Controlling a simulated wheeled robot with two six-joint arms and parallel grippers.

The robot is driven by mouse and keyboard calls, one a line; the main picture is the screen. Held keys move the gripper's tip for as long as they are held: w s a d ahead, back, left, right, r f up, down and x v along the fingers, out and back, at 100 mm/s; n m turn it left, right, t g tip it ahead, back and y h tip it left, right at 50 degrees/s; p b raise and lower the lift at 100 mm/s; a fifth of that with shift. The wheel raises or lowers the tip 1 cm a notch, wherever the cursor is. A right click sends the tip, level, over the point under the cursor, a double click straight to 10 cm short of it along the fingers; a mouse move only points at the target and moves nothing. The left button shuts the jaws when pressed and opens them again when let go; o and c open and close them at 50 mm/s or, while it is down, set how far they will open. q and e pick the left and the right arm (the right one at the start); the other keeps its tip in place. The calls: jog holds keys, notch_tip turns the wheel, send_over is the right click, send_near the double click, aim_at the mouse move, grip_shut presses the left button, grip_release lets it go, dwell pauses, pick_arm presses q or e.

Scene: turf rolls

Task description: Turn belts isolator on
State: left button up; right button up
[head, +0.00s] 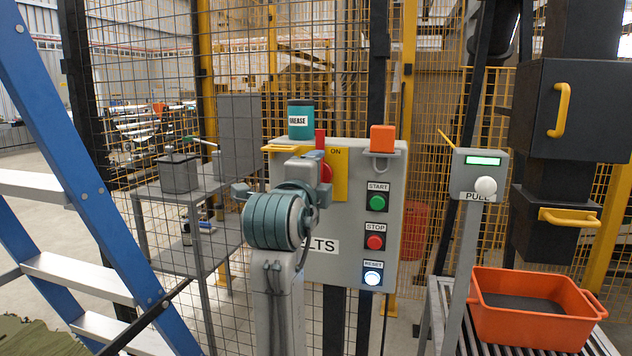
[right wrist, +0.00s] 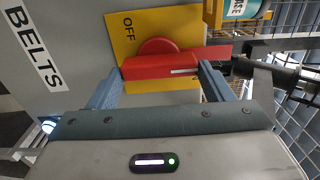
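The belts isolator is a red handle (head: 320,139) on a yellow plate (head: 340,184) on the grey panel (head: 336,268). The handle stands upright, sticking up past the plate's top edge beside the word ON. In the right wrist view the red handle (right wrist: 175,65) crosses in front of the round red hub (right wrist: 160,46), with OFF on the plate (right wrist: 127,45) to one side. My right gripper (right wrist: 162,72) is at the handle, its fingers wide apart near the handle's two ends; contact is unclear. In the head view my right arm hides part of the plate. My left gripper is not in view.
START (head: 377,202), STOP (head: 375,242) and RESET (head: 372,278) buttons are on the right. A blue ladder (head: 80,150) stands left; an orange crate (head: 530,325) sits right.

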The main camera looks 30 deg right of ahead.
jog(key=o, duration=0.4)
jog(key=shift+w, duration=0.1)
